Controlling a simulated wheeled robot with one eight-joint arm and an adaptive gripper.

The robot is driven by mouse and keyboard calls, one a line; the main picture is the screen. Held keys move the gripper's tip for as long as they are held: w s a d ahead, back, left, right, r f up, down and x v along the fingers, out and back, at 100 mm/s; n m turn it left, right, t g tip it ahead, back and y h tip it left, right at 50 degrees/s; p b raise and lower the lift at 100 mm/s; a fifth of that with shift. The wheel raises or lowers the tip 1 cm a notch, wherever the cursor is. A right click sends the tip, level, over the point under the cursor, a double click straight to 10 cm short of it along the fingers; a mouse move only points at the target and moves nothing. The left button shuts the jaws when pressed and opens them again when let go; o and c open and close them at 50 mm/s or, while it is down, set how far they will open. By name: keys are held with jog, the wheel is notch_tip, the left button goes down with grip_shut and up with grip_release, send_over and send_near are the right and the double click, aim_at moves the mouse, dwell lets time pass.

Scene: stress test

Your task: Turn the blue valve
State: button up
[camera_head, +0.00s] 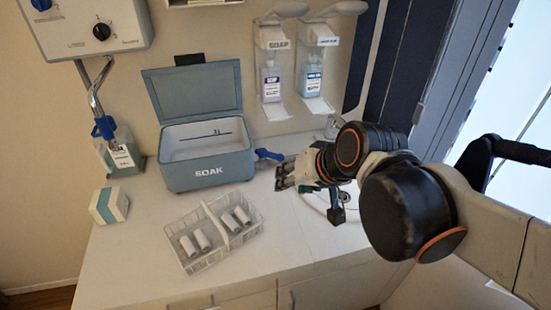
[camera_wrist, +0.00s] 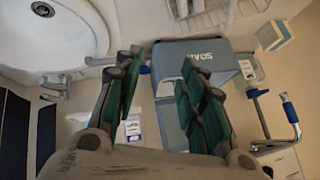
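The blue valve (camera_head: 268,155) is a small lever handle on the right side of the grey-blue SOAK box (camera_head: 208,172), low near the counter. My gripper (camera_head: 283,177) is just to the right of and in front of the valve in the head view, apart from it in the picture. In the wrist view my gripper (camera_wrist: 158,75) has its two green-padded fingers spread wide with nothing held. A bit of the blue valve (camera_wrist: 145,70) shows between the fingers, beside the SOAK box (camera_wrist: 200,52). Whether a finger touches it, I cannot tell.
The box lid stands open. A wire basket (camera_head: 212,232) with white rolls is in front of the box, and a small carton (camera_head: 109,206) is at left. Soap dispensers (camera_head: 271,75) hang on the wall behind. A sink (camera_wrist: 65,35) shows in the wrist view.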

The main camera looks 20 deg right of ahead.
jog(key=w+a+f+m+t+y, duration=0.1)
jog(key=w+a+m+y, duration=0.2)
jog(key=w, duration=0.5)
jog(key=m+t+y+b, duration=0.3)
jog(key=m+t+b, duration=0.25)
jog(key=m, duration=0.65)
send_near(280, 158)
jog(key=shift+g, duration=0.45)
jog(key=b+x, duration=0.1)
jog(key=x, duration=0.3)
jog(key=b+x, duration=0.2)
jog(key=x, duration=0.2)
jog(key=b+x, duration=0.1)
jog(key=x, duration=0.3)
jog(key=shift+w+r, duration=0.2)
jog(key=shift+r, duration=0.15)
grip_shut()
